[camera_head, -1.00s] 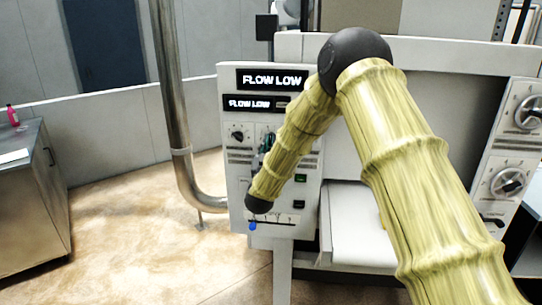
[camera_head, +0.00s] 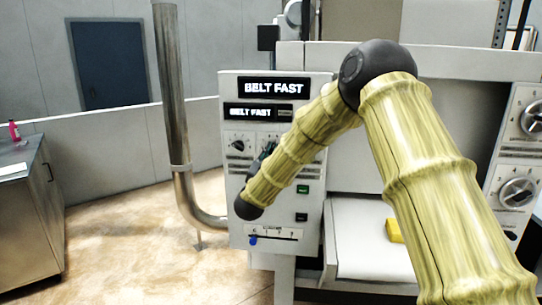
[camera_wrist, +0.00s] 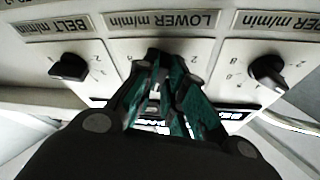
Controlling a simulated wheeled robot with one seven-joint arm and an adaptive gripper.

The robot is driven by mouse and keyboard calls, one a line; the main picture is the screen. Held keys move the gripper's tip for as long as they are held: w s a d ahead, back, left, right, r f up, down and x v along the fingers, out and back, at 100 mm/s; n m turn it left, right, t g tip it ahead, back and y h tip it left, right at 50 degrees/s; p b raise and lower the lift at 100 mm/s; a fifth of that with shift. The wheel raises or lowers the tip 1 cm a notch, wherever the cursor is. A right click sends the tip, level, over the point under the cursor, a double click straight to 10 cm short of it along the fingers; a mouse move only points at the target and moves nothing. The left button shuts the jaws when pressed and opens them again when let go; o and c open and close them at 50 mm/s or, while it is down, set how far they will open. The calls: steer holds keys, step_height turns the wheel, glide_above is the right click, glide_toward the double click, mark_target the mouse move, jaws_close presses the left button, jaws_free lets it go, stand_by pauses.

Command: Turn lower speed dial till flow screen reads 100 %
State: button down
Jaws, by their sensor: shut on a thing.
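My gripper (camera_wrist: 165,75) is shut at the middle dial, under the label LOWER m/min (camera_wrist: 163,19) in the wrist view, which is upside down. Its dark green fingers close around the lower speed knob and hide most of it. In the head view my gripper (camera_head: 266,151) is at the panel, partly covered by my arm. The upper display (camera_head: 273,87) reads BELT FAST in large white letters. The smaller display (camera_head: 252,112) below it also reads BELT FAST. No percent figure is legible.
The belt knob (camera_wrist: 68,67) and upper knob (camera_wrist: 268,70) flank my gripper closely. A yellow piece (camera_head: 394,230) lies on the white belt (camera_head: 365,258).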

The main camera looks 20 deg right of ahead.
steer(key=shift+w+d+r, duration=0.1)
steer(key=shift+d+r, duration=0.05)
steer(key=shift+r, duration=0.45)
steer(key=c, duration=1.5)
jaws_free()
steer(key=shift+d+f, duration=0.1)
steer(key=shift+f, duration=0.15)
steer(key=shift+a+f, duration=0.2)
steer(key=shift+f, duration=0.05)
steer(key=v, duration=1.2)
